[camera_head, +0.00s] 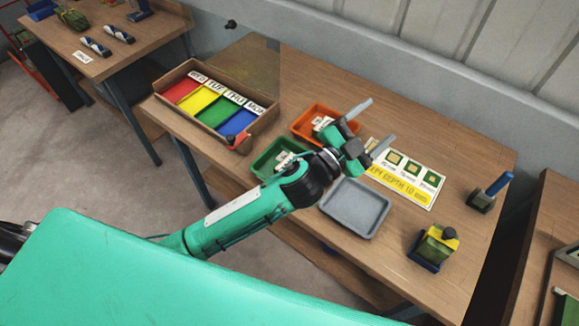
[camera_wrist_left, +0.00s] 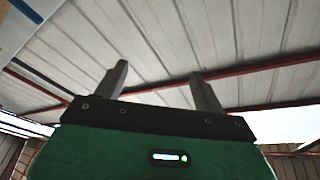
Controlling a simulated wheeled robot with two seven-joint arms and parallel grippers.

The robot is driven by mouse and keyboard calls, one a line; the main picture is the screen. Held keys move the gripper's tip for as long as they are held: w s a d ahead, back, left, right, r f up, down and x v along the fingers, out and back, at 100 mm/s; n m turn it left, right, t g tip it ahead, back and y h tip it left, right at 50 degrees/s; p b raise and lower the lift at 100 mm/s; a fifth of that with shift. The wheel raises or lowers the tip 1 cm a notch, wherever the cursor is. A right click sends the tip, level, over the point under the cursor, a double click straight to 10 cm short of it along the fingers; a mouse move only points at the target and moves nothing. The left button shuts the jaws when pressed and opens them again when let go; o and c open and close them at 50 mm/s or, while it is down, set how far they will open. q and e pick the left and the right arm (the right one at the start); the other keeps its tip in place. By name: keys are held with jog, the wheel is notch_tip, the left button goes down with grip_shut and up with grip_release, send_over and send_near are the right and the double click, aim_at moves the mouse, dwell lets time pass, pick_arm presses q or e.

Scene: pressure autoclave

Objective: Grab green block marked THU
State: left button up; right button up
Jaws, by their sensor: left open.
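The green block marked THU (camera_head: 215,112) sits in a brown wooden box (camera_head: 180,113) at the left end of the table, between the yellow block marked TUE (camera_head: 197,101) and the blue block marked MON (camera_head: 237,123). The red block marked WED (camera_head: 182,89) is at the far left of the row. My left gripper (camera_head: 376,127) is open and empty, raised above the table to the right of the box. In the left wrist view its two fingers (camera_wrist_left: 158,88) stand apart against the wall and ceiling panels. My right gripper is not in view.
An orange tray (camera_head: 309,118) and a green tray (camera_head: 262,166) hold small pieces. A grey tray (camera_head: 355,208) is empty. A wall runs behind.

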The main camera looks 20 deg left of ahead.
pick_arm(q)
jog(key=s+d+r+m+g+h, duration=0.3)
jog(key=s+d+m+g+h, duration=0.3)
jog(key=d+m+g+h, duration=0.55)
jog(key=m+g+y, duration=0.7)
jog(key=m+y, duration=0.7)
jog(key=y, duration=1)
send_near(289, 164)
notch_tip(289, 164, down, 4)
jog(key=p, duration=0.2)
jog(key=shift+f+p, duration=0.2)
jog(key=shift+p, duration=0.15)
jog(key=shift+f, duration=0.25)
jog(key=shift+s+a+f+p, duration=0.15)
jog(key=shift+s+f+p, duration=0.15)
jog(key=shift+f+p, duration=0.25)
jog(key=f+p, duration=0.2)
jog(key=f, duration=0.1)
jog(key=shift+s+a, duration=0.15)
jog(key=shift+s, duration=0.2)
jog(key=shift+f, duration=0.55)
jog(key=c, duration=1.1)
